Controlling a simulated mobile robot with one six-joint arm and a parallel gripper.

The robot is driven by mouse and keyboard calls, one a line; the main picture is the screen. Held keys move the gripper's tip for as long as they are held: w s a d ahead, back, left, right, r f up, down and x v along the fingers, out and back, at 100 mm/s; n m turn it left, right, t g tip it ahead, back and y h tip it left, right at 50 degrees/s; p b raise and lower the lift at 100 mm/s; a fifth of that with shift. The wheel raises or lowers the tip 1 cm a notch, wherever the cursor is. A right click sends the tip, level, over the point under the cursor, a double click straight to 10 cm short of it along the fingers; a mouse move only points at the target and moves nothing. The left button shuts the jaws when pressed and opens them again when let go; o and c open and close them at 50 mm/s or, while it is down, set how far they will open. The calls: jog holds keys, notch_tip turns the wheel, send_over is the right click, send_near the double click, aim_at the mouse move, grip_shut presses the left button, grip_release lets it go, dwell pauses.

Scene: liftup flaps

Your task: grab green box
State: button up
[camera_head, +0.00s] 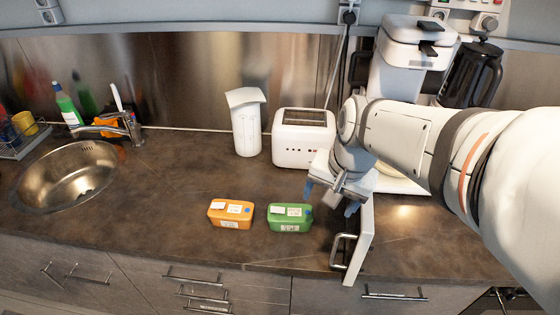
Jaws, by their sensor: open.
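The green box (290,217) lies on the brown countertop near its front edge, with white labels and a blue dot on it. An orange box (231,213) of similar shape lies just left of it. My gripper (331,199) is open and empty, with blue fingertips pointing down. In the picture it is above and to the right of the green box, apart from it. How high it is above the counter is hard to tell.
A white panel with a metal handle (345,252) stands right of the green box, close to my gripper. A white toaster (304,138) and white container (246,123) stand behind. A sink (68,176) is at left. The counter left of the orange box is clear.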

aim_at(291, 212)
jog(key=o, duration=0.3)
jog(key=w+f+m+y+b, duration=0.1)
jog(key=w+f+m+b, duration=0.2)
jog(key=w+f+m, duration=0.1)
jog(key=w+a+f+m+g+y+b, duration=0.1)
jog(key=w+f+m+b, duration=0.2)
jog(key=w+f+m, duration=0.2)
jog(key=w+f+m+y+b, duration=0.1)
jog(key=w+f+m+b, duration=0.3)
jog(key=w+f, duration=0.2)
jog(key=shift+a+f+m+g, duration=0.15)
jog(key=shift+a+f+m, duration=0.05)
jog(key=shift+f, duration=0.3)
jog(key=shift+a+f+m+g, duration=0.15)
jog(key=shift+a+f+m, duration=0.05)
jog(key=shift+f, duration=0.25)
jog(key=x, duration=0.3)
jog(key=a+x, duration=0.1)
jog(key=x, duration=0.3)
jog(key=shift+s+a, duration=0.1)
jog(key=c, duration=1.2)
